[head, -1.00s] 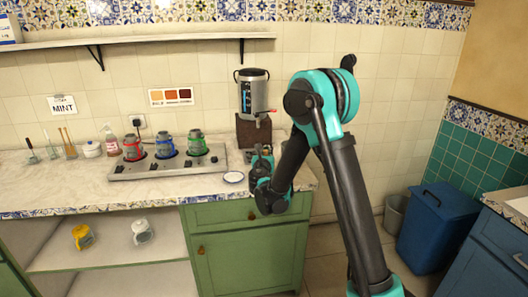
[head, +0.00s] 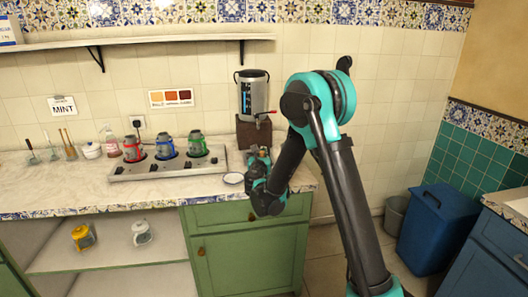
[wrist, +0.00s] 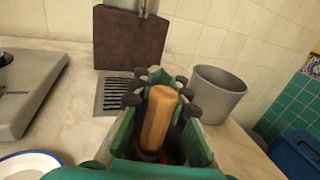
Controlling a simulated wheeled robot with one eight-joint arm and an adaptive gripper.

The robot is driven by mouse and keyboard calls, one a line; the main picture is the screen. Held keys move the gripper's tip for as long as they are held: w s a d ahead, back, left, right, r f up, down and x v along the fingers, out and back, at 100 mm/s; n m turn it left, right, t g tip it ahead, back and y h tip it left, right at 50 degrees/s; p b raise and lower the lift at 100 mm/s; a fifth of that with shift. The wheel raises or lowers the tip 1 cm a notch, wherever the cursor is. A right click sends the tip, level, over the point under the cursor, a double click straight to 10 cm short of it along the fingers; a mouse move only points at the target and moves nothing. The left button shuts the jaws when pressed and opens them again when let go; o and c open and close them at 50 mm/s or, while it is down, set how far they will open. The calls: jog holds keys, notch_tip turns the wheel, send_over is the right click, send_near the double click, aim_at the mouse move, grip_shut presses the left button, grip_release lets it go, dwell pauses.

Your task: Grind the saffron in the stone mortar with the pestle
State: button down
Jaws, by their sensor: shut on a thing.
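My gripper (head: 258,178) is over the right end of the counter, in front of the samovar. In the wrist view its green and black fingers (wrist: 160,85) are shut on a tan wooden piece, which looks like the pestle (wrist: 158,118). A plain grey, round, open-topped vessel (wrist: 217,95) stands just right of and beyond the fingers; it looks like the stone mortar, and its inside is mostly out of sight. The pestle is apart from it in this view. A small red patch shows low between the fingers; I cannot tell what it is. I make out no saffron.
The samovar (head: 252,93) stands on a brown block (head: 253,133), with a slotted grate (wrist: 115,92) before it. A blue-rimmed saucer (head: 233,178) is left of my gripper. A metal stand (head: 125,170) with several coloured pots is farther left. The counter ends close on the right.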

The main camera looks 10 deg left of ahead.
jog(key=shift+s, duration=0.1)
notch_tip(320, 180, up, 8)
jog(key=shift+w+d+r, duration=0.25)
jog(key=shift+w+d, duration=0.05)
jog(key=shift+w, duration=0.15)
dwell(0.8)
dwell(0.4)
jog(key=w+d+f, duration=0.1)
jog(key=d+f, duration=0.2)
jog(key=d, duration=0.6)
jog(key=w+d+f, duration=0.1)
jog(key=d+f, duration=0.2)
jog(key=d, duration=0.7)
jog(key=w+d+f, duration=0.1)
jog(key=d+f, duration=0.3)
jog(key=d, duration=0.6)
jog(key=shift+w, duration=0.25)
jog(key=shift+a+r, duration=0.1)
